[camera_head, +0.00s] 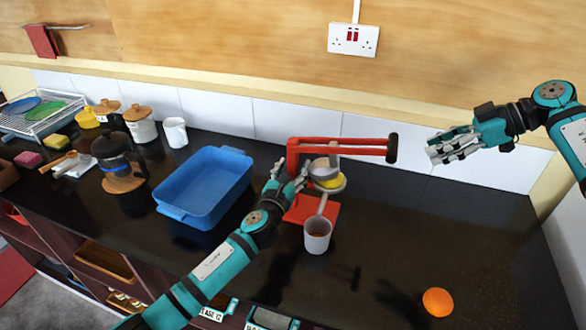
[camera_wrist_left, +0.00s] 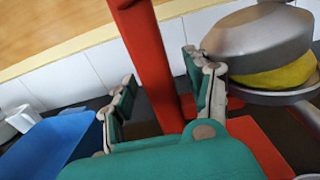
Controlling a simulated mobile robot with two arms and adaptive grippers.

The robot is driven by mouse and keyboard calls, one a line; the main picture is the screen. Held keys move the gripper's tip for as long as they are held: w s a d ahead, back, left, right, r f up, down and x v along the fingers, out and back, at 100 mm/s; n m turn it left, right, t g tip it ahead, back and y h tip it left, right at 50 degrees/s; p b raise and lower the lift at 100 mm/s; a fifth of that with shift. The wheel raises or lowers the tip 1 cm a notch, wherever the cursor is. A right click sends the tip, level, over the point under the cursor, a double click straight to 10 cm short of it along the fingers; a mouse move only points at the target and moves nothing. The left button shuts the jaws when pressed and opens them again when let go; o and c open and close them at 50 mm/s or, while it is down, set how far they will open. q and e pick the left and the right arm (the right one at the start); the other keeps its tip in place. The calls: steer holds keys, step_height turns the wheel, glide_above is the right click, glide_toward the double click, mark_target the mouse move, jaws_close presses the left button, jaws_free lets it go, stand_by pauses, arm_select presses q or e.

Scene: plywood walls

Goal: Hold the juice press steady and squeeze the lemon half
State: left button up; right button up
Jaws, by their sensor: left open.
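The red juice press (camera_head: 310,143) stands on the counter with its lever pointing right to a black grip (camera_head: 392,148). The yellow lemon half (camera_head: 330,183) sits in the press cup under the grey pressing cone (camera_head: 322,168); it also shows in the left wrist view (camera_wrist_left: 275,78). A pale cup (camera_head: 317,235) stands below the spout. My left gripper (camera_head: 286,180) is open at the press's upright column (camera_wrist_left: 150,65), which shows between its fingers; contact cannot be told. My right gripper (camera_head: 435,148) is in the air right of the black grip, apart from it and empty; its finger gap is unclear.
A blue tray (camera_head: 205,187) lies left of the press. An orange (camera_head: 437,302) sits at the front right. A coffee press (camera_head: 117,160), jars, a white mug (camera_head: 175,132) and a dish rack (camera_head: 40,110) stand farther left. The counter right of the press is mostly clear.

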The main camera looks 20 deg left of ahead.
arm_select(q)
steer(key=shift+c, duration=0.3)
jaws_close()
jaws_free()
steer(key=shift+s, duration=0.1)
steer(key=s, duration=1.2)
steer(key=shift+w, duration=0.1)
